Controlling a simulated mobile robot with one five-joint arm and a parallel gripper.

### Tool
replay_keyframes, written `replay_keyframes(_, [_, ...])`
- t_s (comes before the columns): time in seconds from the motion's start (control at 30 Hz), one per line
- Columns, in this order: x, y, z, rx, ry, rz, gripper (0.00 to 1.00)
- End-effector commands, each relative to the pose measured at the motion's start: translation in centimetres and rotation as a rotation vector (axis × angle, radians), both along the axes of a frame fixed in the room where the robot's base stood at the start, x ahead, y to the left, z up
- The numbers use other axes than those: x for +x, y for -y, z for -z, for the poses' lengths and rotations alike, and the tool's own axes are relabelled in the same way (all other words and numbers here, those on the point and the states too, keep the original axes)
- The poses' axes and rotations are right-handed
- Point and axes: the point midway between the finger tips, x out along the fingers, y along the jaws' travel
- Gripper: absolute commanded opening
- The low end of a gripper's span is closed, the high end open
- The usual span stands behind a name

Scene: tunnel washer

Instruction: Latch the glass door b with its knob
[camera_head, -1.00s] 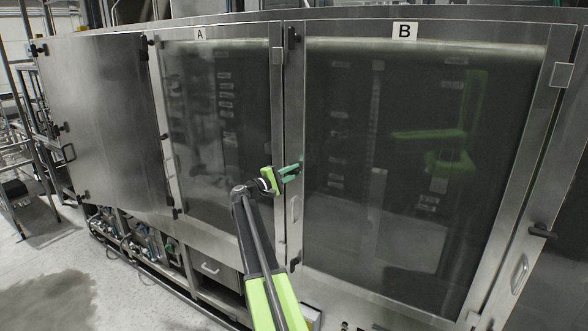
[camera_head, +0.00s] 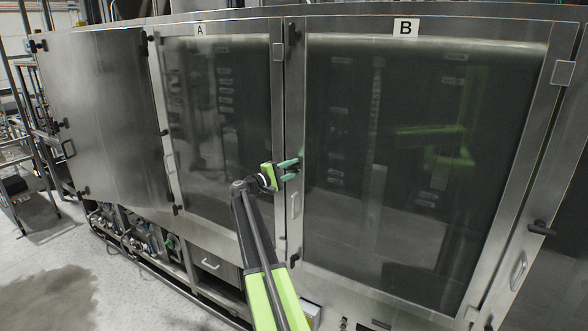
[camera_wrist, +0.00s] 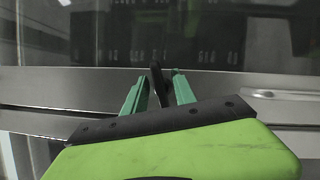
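The glass door b (camera_head: 420,170) carries the label B and appears closed against its steel frame. In the wrist view, a dark knob (camera_wrist: 157,80) stands upright between the two green fingertips. My gripper (camera_head: 291,169) is at the steel strip on the left edge of door b, at mid height. In the wrist view my gripper (camera_wrist: 158,88) is open, its fingers on either side of the knob, with gaps visible beside it. Whether a finger touches the knob I cannot tell. In the head view the fingers hide this knob.
Another dark knob (camera_head: 293,33) is at the top of the strip, and one more (camera_head: 294,260) is near the bottom. A pale handle (camera_head: 296,205) is just below my gripper. Glass door A (camera_head: 222,130) is to the left. The floor (camera_head: 60,280) at front left is clear.

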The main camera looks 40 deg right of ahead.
Motion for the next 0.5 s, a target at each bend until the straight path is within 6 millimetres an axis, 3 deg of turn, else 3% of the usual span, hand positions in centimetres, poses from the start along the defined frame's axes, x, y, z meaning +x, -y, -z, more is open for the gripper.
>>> replay_keyframes(0.27, [0.1,-1.2,0.2,0.0,0.0,0.0,0.33])
replay_keyframes(0.5, [0.9,-7.2,0.9,0.0,0.0,-0.002,0.33])
